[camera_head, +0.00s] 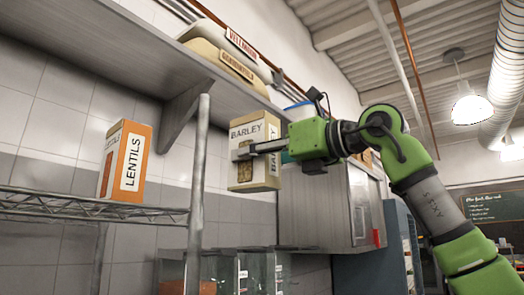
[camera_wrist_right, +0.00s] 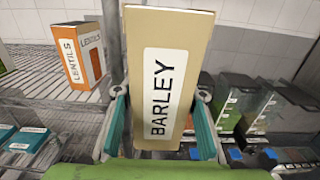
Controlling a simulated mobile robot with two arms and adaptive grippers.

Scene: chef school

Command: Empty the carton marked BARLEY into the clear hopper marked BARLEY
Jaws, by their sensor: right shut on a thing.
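The tan carton marked BARLEY (camera_head: 256,178) is held up in the air by my right gripper (camera_head: 256,148), left of the metal cabinet. It looks about upright. In the right wrist view the BARLEY carton (camera_wrist_right: 168,70) stands between the two teal finger pads (camera_wrist_right: 160,130), which are shut on its sides. Clear hoppers (camera_head: 228,268) stand below it in the head view, cut off by the lower edge. They also show at the right of the right wrist view (camera_wrist_right: 245,105). Their labels are too small to read, so I cannot tell which is BARLEY. My left gripper is out of view.
An orange and white LENTILS carton (camera_head: 126,160) stands on a wire shelf (camera_head: 80,205) at left, beside an upright post (camera_head: 198,190). An overhead shelf (camera_head: 130,45) carries labelled sacks (camera_head: 222,60). A metal cabinet (camera_head: 335,205) stands right of the carton.

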